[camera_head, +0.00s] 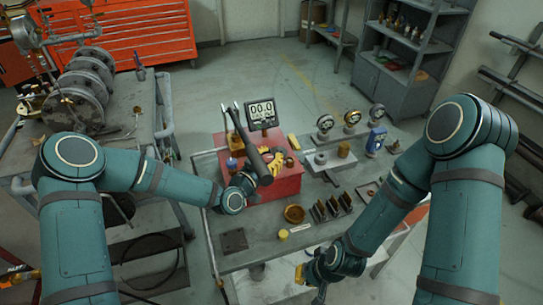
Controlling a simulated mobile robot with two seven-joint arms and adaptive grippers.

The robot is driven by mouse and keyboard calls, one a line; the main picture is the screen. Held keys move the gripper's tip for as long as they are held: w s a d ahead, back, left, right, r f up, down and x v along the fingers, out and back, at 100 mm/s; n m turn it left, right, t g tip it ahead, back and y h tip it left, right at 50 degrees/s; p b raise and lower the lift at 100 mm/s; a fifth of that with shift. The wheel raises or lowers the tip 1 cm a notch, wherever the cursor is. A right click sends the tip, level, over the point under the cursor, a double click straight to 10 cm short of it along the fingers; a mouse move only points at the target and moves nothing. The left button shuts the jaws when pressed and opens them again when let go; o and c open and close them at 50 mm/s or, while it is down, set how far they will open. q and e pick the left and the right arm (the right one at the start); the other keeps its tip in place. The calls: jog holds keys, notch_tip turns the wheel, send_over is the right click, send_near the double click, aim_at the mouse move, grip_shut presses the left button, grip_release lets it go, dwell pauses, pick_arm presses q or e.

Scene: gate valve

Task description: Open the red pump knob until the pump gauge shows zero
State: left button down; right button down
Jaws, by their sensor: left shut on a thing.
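The pump is a red box (284,187) on the grey work table. Its gauge (262,113) is a dark-framed display at the back that appears to read 00.0. My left gripper (273,163) is over the top of the red box, shut on what appears to be the red pump knob. The knob itself is hidden by the gripper and wrist. My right gripper (308,279) is low at the table's front edge, away from the pump. Its fingers are too hidden to tell whether they are open.
The work table (247,258) also holds several round gauges (325,125), a blue device (376,140), a brown bowl (294,214) and a dark slotted rack (331,207). A cart with a metal valve assembly (85,85) stands left. Open floor lies behind.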

pick_arm(q)
jog(key=shift+f+n+t+y+b, duration=0.1)
jog(key=shift+n+t+y+b, duration=0.55)
jog(key=shift+y, duration=0.25)
jog(key=shift+w+a+n+t+y+b, duration=0.15)
jog(key=shift+n+t+y+b, duration=0.2)
jog(key=shift+n+y, duration=0.3)
jog(key=shift+s+a+n+t+y+b, duration=0.1)
jog(key=shift+n+t+y+b, duration=0.2)
jog(key=shift+y, duration=0.55)
jog(key=shift+w, duration=0.1)
jog(key=c, duration=0.5)
grip_release()
jog(key=shift+c, duration=0.2)
jog(key=v, duration=1.2)
jog(key=shift+a, duration=0.1)
